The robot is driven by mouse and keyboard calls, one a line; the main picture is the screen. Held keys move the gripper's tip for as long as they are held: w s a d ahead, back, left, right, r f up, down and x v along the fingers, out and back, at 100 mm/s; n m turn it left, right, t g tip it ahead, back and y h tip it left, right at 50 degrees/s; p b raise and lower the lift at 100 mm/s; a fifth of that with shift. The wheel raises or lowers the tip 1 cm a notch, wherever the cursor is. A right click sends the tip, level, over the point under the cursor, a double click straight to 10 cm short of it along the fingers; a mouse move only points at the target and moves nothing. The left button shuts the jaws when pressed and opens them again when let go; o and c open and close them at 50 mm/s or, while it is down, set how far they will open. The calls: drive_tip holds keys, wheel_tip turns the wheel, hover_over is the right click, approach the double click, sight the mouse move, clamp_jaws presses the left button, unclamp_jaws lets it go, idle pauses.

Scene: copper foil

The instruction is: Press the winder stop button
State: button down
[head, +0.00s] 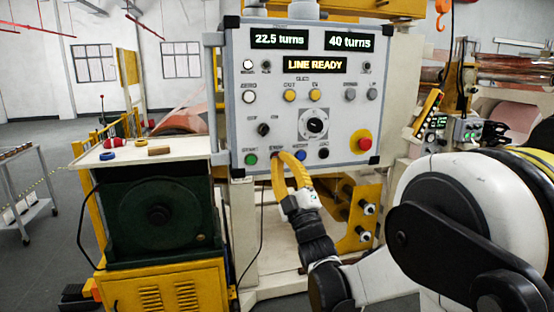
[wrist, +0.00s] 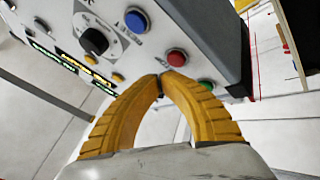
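The control panel (head: 225,100) has a bottom row of buttons. In the wrist view, the red button (wrist: 177,57) sits between a blue button (wrist: 137,20) and a green button (wrist: 206,85); its position matches the winder stop. My gripper (wrist: 163,76) is shut and empty, its yellow fingertips together just below the red button. I cannot tell whether they touch it. In the head view, my gripper (head: 278,155) is at the panel's bottom row, right of the green button (head: 250,159) and left of the blue button (head: 300,155), mostly hiding the red button.
A large red emergency button (head: 364,143) on a yellow base is at the panel's lower right. A black rotary knob (head: 315,125) is above the bottom row. The display (head: 315,65) reads LINE READY. A dark green machine (head: 165,220) stands left below the panel.

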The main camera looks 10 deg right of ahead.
drive_tip(key=s, duration=0.4)
drive_tip(key=shift+s, duration=0.15)
idle(2.0)
